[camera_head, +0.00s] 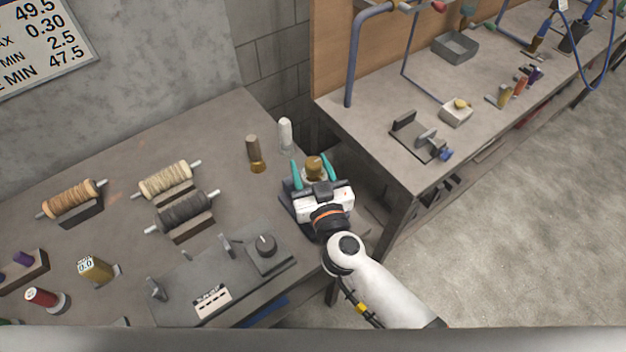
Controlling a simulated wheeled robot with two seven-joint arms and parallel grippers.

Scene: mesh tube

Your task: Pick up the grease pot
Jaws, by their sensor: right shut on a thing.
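The grease pot (314,164) appears to be the small round pot with a brown-gold top between the teal fingers of my right gripper (313,172). My right gripper is shut on it, near the right edge of the left workbench. The gripper body hides the lower part of the pot, so I cannot tell whether it touches the bench. My left gripper is not in view.
A brown bottle (254,152) and a white cylinder (285,134) stand just left of the gripper. Spools of tan thread (165,179) and dark thread (182,212) lie farther left. A grey fixture (222,277) sits in front. A second bench (393,92) stands right, across a gap.

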